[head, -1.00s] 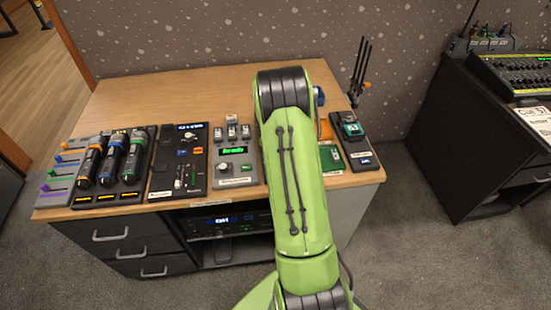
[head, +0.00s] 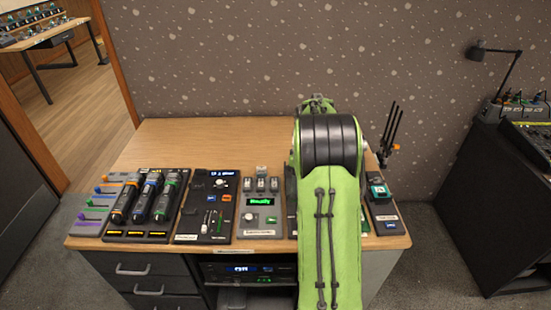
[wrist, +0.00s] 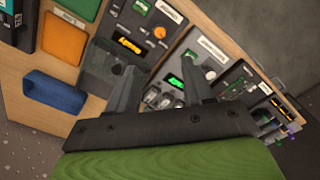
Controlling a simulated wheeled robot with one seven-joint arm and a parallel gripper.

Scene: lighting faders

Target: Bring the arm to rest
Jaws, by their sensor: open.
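My green arm (head: 330,230) stands in front of the wooden desk (head: 190,135) in the head view, raised over its right part and hiding some of the devices there. My gripper is hidden behind the arm in the head view. In the wrist view my gripper (wrist: 160,90) is open, its two dark fingers apart with nothing held between them. The fingers point at the desk top, over a control panel with a green-lit display (wrist: 174,80). I cannot tell how high the fingertips are above it.
Microphones in a charging rack (head: 150,200), a fader panel (head: 212,205) and a small unit with a green display (head: 261,205) line the desk's front. A teal device (head: 378,192) stands at the right. A black desk (head: 500,200) stands further right, with bare floor between.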

